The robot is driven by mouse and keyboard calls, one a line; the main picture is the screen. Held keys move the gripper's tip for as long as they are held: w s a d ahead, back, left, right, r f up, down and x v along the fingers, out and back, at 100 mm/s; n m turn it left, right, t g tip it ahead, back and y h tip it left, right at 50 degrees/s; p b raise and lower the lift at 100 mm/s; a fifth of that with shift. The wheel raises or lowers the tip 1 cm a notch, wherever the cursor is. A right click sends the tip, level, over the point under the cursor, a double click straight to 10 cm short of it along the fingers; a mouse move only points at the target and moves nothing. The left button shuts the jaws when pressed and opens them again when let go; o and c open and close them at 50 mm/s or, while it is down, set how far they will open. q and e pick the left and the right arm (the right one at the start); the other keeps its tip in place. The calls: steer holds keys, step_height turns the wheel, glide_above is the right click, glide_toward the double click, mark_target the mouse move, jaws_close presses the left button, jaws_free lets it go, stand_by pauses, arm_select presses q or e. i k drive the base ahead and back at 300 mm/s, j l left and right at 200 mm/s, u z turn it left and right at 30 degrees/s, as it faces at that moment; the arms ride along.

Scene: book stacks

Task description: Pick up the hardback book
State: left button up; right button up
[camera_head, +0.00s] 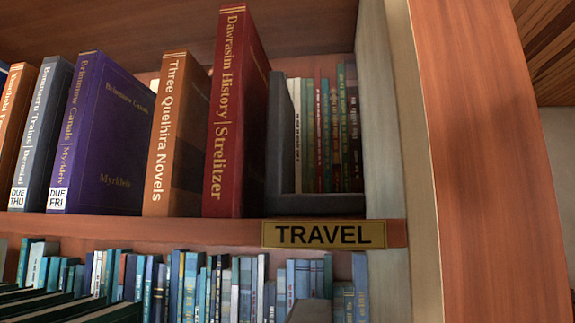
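Several hardback books stand upright on the upper shelf; I cannot tell which one the task means. From left to right are an orange book (15,115), a grey book (45,130) with a "DUE THU" label and a purple book (110,145) with a "DUE FRI" label. Then come a brown "Three Quelhira Novels" book (180,140) and a tall dark red "Dawrasim History | Strelitzer" book (235,120). Neither of my grippers shows clearly in the head view.
A dark grey L-shaped bookend (315,204) stands right of the red book, before several thin books (325,135). A "TRAVEL" sign (324,234) is on the shelf edge. The lower shelf holds many small books (235,285). A wooden upright (475,150) bounds the right side.

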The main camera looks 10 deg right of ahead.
mark_target(234, 184)
steer(key=j, duration=1.5)
steer(key=i+z, duration=0.05)
steer(key=i, duration=0.05)
